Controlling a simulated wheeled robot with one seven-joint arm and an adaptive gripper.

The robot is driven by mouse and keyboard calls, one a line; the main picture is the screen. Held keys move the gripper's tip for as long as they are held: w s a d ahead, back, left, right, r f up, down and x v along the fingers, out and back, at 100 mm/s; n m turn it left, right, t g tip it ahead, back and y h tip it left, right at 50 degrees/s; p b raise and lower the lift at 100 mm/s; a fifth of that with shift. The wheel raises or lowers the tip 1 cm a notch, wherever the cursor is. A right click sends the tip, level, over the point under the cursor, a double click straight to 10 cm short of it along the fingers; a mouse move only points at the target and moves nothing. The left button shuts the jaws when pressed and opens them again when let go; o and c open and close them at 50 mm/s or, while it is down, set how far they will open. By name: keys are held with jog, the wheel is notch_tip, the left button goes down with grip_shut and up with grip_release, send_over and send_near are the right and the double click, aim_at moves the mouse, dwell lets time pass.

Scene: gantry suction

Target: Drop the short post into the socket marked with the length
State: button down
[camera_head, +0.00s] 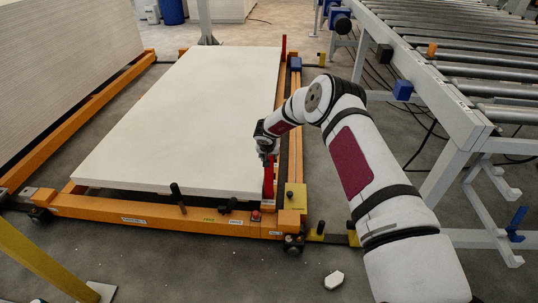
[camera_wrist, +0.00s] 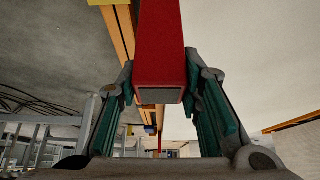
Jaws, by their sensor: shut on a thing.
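My gripper (camera_head: 267,153) is at the near right corner of the orange cart (camera_head: 150,211), pointing down. It is shut on a red post (camera_head: 268,178), which hangs upright beside the corner of the white board stack (camera_head: 185,120). In the wrist view the red post (camera_wrist: 160,45) fills the middle between the green finger pads of my gripper (camera_wrist: 160,80). Whether the post's lower end is in a socket or above one is hidden. Small labels sit along the cart's front beam; their words are too small to read. Another red post (camera_head: 284,46) stands upright at the cart's far right corner.
A yellow plate (camera_head: 296,197) is at the cart's near right corner, beside the held post. A black handle (camera_head: 177,197) stands at the front beam. A roller conveyor (camera_head: 455,60) is on the right. A second board stack (camera_head: 65,55) is on the left. The front floor is mostly clear.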

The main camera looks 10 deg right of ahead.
jog(key=shift+w+f+b, duration=0.1)
jog(key=shift+f+b, duration=0.7)
jog(key=shift+f, duration=0.65)
jog(key=c, duration=1.1)
grip_release()
jog(key=shift+o, duration=0.2)
jog(key=shift+f, duration=0.1)
jog(key=v, duration=1.2)
